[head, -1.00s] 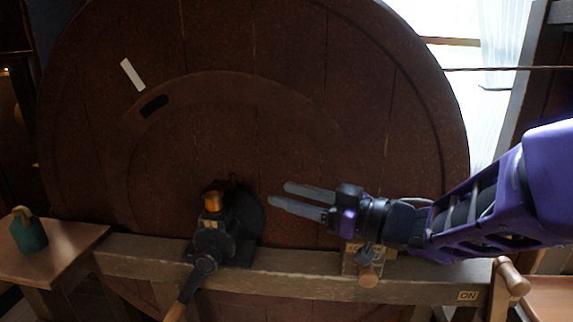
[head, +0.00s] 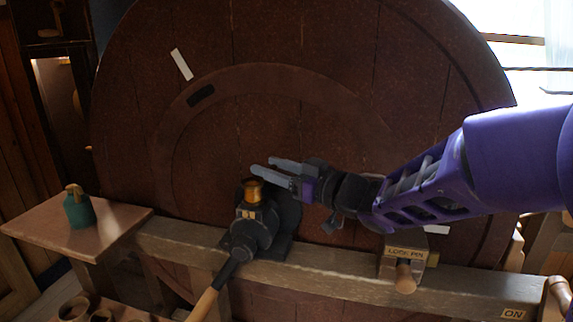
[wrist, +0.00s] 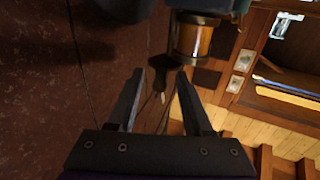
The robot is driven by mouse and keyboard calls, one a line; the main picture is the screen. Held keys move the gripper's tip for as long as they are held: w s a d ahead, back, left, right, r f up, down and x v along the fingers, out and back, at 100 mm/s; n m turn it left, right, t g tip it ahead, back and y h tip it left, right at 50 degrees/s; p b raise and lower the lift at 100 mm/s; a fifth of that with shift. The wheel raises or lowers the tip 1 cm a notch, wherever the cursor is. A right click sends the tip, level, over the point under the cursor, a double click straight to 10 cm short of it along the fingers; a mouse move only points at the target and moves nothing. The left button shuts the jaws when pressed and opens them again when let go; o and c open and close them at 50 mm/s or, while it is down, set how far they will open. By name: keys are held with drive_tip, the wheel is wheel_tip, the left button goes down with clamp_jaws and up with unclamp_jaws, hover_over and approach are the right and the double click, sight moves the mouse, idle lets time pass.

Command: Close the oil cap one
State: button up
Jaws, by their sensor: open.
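The oil cup with its cap (head: 253,190) is a small amber and brass cylinder on top of the black bearing block (head: 252,230), which has a small pale label on its front. I cannot tell from here how its lid stands. The amber cylinder also shows at the upper right in the wrist view (wrist: 192,38), with dark parts around it. My gripper (head: 262,165) is open and empty. Its fingers point left, just above and beside the cup, and appear apart from it. In the wrist view a dark flat piece (wrist: 163,72) shows beyond the fingertips.
A large brown wooden wheel (head: 330,90) stands close behind my gripper. A wooden beam (head: 330,265) carries the bearing, a handled lever (head: 205,300) and a lock pin block (head: 403,262). A green oil can (head: 79,209) stands on the side shelf (head: 30,225).

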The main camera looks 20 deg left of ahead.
drive_tip(key=shift+x, duration=1.45)
drive_tip(key=shift+c, duration=0.3)
clamp_jaws()
